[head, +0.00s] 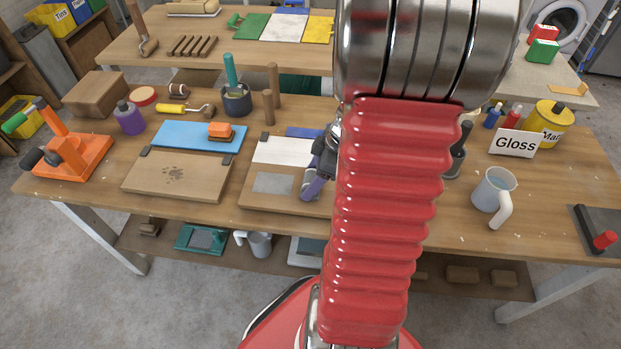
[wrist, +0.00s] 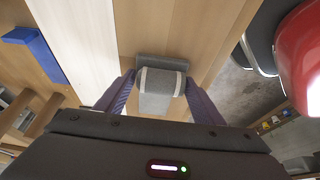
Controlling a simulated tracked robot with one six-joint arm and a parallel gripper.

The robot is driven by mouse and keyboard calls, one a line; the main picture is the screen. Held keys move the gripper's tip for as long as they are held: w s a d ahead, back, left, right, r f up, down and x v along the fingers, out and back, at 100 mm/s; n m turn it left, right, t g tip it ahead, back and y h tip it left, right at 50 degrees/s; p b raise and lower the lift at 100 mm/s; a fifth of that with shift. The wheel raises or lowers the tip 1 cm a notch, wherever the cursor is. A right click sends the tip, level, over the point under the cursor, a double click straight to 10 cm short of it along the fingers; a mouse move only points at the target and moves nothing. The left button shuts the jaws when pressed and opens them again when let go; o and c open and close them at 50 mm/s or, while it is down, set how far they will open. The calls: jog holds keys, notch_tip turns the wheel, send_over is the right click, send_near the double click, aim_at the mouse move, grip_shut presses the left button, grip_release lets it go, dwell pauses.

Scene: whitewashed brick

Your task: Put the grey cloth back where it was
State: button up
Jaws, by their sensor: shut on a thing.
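The grey cloth (wrist: 158,96) shows in the wrist view as a folded grey bundle with pale edge bands. My gripper (wrist: 160,82) is shut on it, with one purple finger on each side. Part of the grey material (wrist: 162,62) extends beyond the fingertips over the wood. In the head view my gripper (head: 313,185) is low over the right side of a wooden board (head: 258,203), partly hidden by my red arm. I cannot make out the cloth there. A flat grey rectangle (head: 273,183) lies on that board, left of my gripper. Whether the cloth touches the wood is unclear.
A white panel (head: 283,151) lies behind the grey rectangle. A board with a paw print (head: 165,184) and a blue panel (head: 190,135) are to the left. A mug (head: 492,190), a Gloss sign (head: 514,143) and a yellow tin (head: 552,117) stand to the right of my arm.

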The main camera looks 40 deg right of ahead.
jog(key=o, duration=1)
jog(key=shift+o, duration=0.2)
jog(key=v, duration=1.2)
jog(key=shift+a, duration=0.1)
